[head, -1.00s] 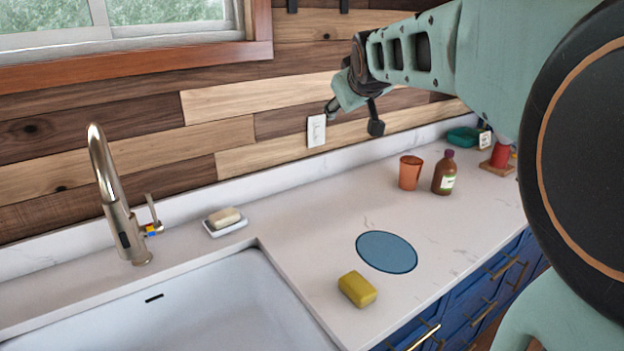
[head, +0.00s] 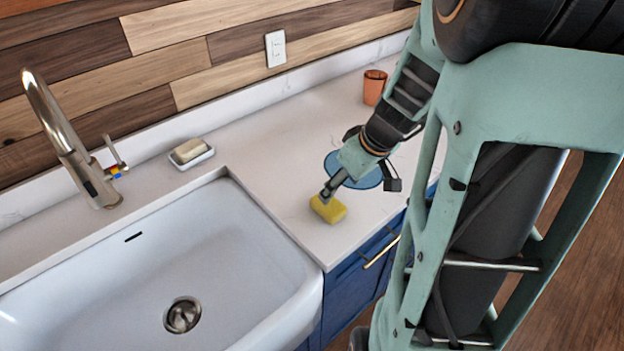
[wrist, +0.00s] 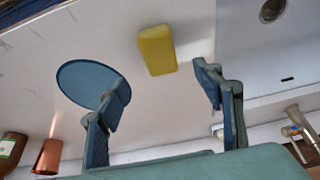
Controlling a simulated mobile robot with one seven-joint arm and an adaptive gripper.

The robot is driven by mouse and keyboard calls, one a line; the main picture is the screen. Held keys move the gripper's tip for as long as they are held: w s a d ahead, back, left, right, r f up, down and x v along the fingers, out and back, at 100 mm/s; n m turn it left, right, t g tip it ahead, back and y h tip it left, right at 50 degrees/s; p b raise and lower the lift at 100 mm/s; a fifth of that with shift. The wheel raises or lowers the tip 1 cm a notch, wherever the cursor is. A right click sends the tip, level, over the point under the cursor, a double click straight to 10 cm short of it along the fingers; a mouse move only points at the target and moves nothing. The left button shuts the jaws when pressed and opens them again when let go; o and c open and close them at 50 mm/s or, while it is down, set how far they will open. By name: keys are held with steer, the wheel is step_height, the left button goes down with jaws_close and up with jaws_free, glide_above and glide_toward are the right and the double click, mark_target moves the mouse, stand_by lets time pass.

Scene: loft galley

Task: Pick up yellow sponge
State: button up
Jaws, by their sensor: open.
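The yellow sponge (head: 328,208) lies on the white counter near its front edge, just right of the sink. In the head view my gripper (head: 330,190) is over it, and its tip hides part of the sponge's top edge. In the wrist view the sponge (wrist: 157,50) lies ahead of my gripper (wrist: 162,82), between the lines of the two spread fingers and apart from both. My gripper is open and empty.
A blue round mat (head: 368,178) lies beside the sponge, partly hidden by my arm. The white sink (head: 150,262) is to the left. A soap dish (head: 192,156), a faucet (head: 62,140) and an orange cup (head: 374,87) stand farther back.

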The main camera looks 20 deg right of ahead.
mark_target(329, 204)
steer(key=shift+x, duration=5.1)
steer(key=shift+f+b, duration=0.25)
steer(key=shift+b, duration=0.3)
steer(key=shift+s, duration=0.1)
steer(key=c, duration=1)
